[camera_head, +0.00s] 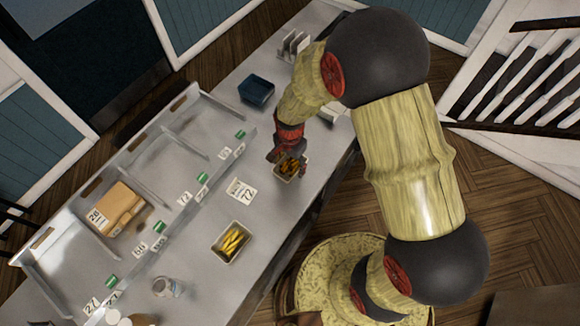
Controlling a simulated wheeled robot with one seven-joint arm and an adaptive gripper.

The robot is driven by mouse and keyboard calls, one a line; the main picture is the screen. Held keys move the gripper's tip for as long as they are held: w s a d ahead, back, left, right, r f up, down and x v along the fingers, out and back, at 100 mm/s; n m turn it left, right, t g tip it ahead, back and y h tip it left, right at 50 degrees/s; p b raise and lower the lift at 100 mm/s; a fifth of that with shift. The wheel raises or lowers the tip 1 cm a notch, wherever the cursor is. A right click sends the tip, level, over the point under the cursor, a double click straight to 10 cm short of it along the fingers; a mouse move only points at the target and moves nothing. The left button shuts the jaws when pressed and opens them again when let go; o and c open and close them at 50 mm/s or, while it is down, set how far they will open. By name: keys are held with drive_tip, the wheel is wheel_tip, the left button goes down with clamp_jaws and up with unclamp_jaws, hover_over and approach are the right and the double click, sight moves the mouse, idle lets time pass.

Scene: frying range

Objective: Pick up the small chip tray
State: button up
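A small chip tray (289,176) with yellow-brown chips in it is at my gripper, over the grey counter. My gripper (288,160) has its red and dark fingers at the tray's far side and edges, partly covering it. I cannot tell whether the fingers press on the tray or whether it is lifted off the counter. A second, larger-looking pale tray of yellow chips (232,242) stands on the counter nearer the front, apart from my gripper.
A dark blue bin (256,90) and a white rack (293,46) stand farther back. A divided metal rack (150,170) with a brown box (118,208) lines the left. A jar (166,287) stands at the front.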

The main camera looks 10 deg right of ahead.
clamp_jaws()
idle(0.8)
